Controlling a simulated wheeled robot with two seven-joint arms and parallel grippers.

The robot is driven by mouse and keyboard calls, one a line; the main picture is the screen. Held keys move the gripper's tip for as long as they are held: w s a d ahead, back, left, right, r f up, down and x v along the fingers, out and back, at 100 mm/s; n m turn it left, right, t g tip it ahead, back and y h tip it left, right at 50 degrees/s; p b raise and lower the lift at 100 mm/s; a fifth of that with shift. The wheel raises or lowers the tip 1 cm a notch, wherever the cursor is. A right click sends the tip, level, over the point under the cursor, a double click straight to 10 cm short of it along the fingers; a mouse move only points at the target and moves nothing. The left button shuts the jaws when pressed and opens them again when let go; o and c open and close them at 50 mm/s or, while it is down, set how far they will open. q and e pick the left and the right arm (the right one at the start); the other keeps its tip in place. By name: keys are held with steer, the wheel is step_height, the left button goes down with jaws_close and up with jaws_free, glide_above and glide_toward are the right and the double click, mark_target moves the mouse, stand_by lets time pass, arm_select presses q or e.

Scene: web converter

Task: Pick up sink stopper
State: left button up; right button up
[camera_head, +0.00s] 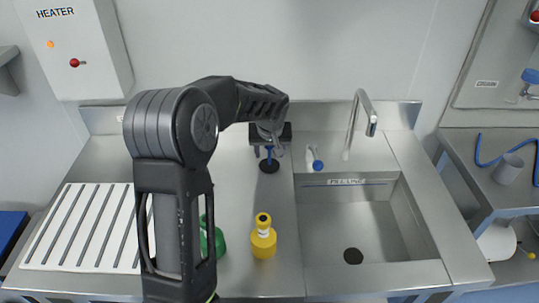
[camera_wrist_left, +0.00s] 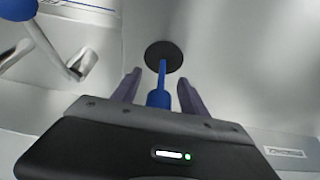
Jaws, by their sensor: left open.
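The sink stopper (camera_head: 268,165) has a round black disc and a blue upright handle. It stands on the steel counter just left of the sink. In the left wrist view the stopper's black disc (camera_wrist_left: 164,56) lies beyond the fingertips, and its blue handle runs back between the two fingers. My left gripper (camera_head: 269,148) is over the stopper from above; it also shows in the left wrist view (camera_wrist_left: 160,85). It is open, with a gap visible on both sides of the handle. My right gripper is not in view.
The sink basin (camera_head: 345,230) with a dark drain and a tall faucet (camera_head: 358,115) is to the right. A blue and white item (camera_head: 314,158) stands close by. A yellow bottle (camera_head: 263,238), a green container (camera_head: 219,240) and a slotted white board (camera_head: 80,225) are nearer.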

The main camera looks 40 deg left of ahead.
arm_select(q)
steer(key=shift+x, duration=1)
steer(key=shift+c, duration=0.5)
jaws_close()
